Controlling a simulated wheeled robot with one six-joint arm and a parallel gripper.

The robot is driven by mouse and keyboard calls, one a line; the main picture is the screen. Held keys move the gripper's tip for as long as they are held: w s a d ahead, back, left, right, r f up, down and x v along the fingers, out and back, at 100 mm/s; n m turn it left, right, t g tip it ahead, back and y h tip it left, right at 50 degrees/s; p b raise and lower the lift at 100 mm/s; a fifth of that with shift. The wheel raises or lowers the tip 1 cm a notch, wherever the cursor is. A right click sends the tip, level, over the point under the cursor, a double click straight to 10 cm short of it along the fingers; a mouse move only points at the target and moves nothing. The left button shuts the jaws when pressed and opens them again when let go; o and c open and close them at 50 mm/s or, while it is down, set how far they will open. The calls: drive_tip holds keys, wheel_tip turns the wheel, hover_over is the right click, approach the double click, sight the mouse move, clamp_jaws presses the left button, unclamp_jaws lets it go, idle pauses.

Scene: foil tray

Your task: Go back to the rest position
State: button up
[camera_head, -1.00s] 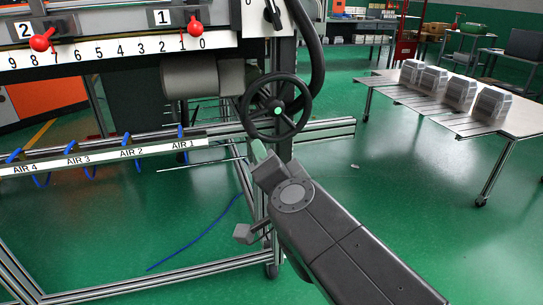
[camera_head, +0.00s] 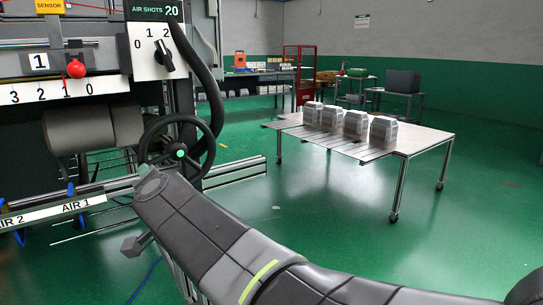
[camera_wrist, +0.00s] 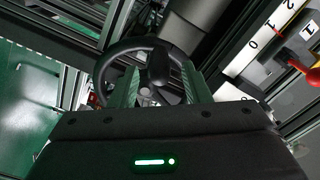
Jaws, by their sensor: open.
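My gripper (camera_wrist: 160,72) is open in the wrist view, its two greenish fingers spread apart. Between and beyond the fingers is a black handwheel (camera_wrist: 103,68) with a dark knob (camera_wrist: 158,66). Nothing is held between the fingers; I cannot tell how far they are from the wheel. In the head view, my arm reaches from the lower right to just in front of the handwheel (camera_head: 212,142) on the machine. The gripper is mostly hidden there behind my arm's end, with only a small greenish part showing.
The machine frame with a numbered scale (camera_head: 60,90) and air-line rail (camera_head: 75,207) stands at left. A wheeled table (camera_head: 420,140) with several foil tray stacks (camera_head: 355,123) is at centre right. Shelving and a red rack (camera_head: 300,78) are behind. Green floor is clear at right.

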drive_tip(key=shift+b+x, duration=0.65)
drive_tip(key=shift+x, duration=1.5)
